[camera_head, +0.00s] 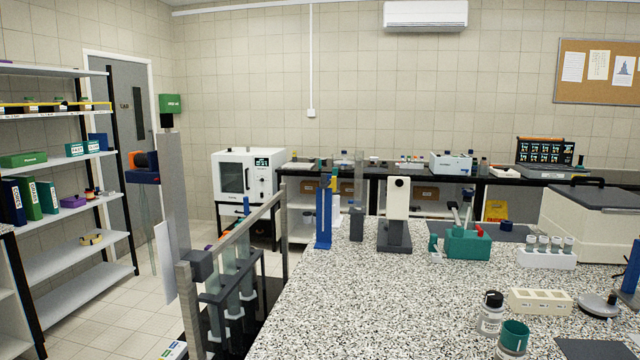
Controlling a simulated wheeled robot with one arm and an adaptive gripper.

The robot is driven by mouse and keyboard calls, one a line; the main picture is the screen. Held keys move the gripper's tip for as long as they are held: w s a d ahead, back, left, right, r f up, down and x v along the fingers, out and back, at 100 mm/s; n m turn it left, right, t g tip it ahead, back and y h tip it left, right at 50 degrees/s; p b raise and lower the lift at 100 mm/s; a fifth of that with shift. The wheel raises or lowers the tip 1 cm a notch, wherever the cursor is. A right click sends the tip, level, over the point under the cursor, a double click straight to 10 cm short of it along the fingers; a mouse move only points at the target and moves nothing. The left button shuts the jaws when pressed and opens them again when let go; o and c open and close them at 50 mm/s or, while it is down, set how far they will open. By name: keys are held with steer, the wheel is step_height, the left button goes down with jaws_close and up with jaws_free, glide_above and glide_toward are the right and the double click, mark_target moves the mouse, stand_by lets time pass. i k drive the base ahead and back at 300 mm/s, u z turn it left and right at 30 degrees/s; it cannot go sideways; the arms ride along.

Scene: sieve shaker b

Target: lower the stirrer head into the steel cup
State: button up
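My gripper is not in view. A tall white device (397,198) with a black knob near its top stands upright on a dark base (394,237) on the speckled bench; it may be the stirrer, but I cannot make out a separate stirrer head. I cannot pick out a steel cup for certain. A dark grey block-like piece (356,223) stands just left of the white device, apart from it.
The speckled bench (390,310) is clear at its front middle. A blue stand (323,217), a teal box (467,243), a tube rack (547,259) and jars (491,313) stand on it. A frame of tall cylinders (231,290) is left of it.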

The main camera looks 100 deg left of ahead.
mark_target(397, 197)
steer(key=u, duration=2.95)
steer(key=i, duration=1.65)
